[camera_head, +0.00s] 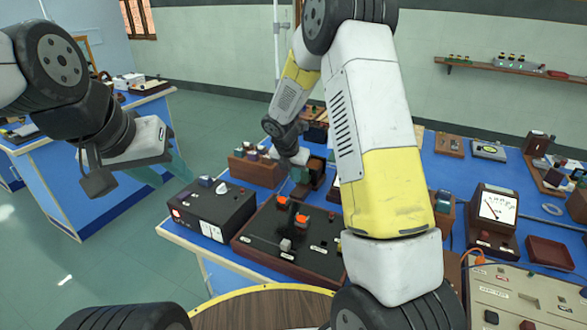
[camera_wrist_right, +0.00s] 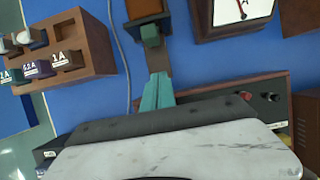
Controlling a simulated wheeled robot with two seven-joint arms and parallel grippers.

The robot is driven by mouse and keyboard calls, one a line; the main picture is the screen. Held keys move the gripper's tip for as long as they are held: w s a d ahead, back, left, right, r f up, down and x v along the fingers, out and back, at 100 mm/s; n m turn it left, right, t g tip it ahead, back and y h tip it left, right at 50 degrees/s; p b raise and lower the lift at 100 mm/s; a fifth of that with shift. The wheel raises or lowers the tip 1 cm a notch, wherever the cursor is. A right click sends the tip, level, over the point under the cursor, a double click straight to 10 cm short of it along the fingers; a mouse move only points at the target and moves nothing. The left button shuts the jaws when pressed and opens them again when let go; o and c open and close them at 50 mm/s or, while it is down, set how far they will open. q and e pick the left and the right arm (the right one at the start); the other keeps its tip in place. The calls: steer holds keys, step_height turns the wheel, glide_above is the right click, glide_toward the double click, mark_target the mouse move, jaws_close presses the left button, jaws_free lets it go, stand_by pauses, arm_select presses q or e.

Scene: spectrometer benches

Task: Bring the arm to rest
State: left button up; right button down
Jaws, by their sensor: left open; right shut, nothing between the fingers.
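My right arm reaches over the blue bench from the upper middle of the head view. Its gripper (camera_head: 299,175) is low over the bench, beside a small dark block; the arm hides part of the bench behind it. In the right wrist view its teal fingers (camera_wrist_right: 157,92) are together with nothing between them, pointing towards a small brown holder with a dark block (camera_wrist_right: 150,32). My left gripper (camera_head: 178,165) hangs at the left, over the floor gap between the benches. Its teal fingers are open and empty.
A black box (camera_head: 212,222) and a dark switch panel (camera_head: 265,250) stand at the bench's near edge. A wooden rack (camera_wrist_right: 75,25) of labelled blocks is left in the wrist view. A meter (camera_head: 493,215) and a cream panel (camera_head: 520,300) stand right. Another blue bench (camera_head: 60,190) is left.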

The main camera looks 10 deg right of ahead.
steer(key=s+d+r+m+y, duration=0.1)
steer(key=s+r+m, duration=0.35)
steer(key=r, duration=0.35)
steer(key=s+d+r+m, duration=0.1)
steer(key=s+r+m, duration=0.35)
steer(key=r, duration=0.35)
steer(key=s+r+m+t+y, duration=0.1)
steer(key=s+r+m, duration=0.3)
steer(key=s+m, duration=0.5)
steer(key=s+r+m+t+y, duration=0.1)
steer(key=s+r+m, duration=0.3)
steer(key=s+m, duration=0.6)
steer(key=s+y, duration=0.1)
steer(key=s, duration=0.2)
steer(key=shift+s+r+m+t+y, duration=0.15)
steer(key=shift+r+m+t+y, duration=0.1)
steer(key=shift+m+t+y, duration=0.05)
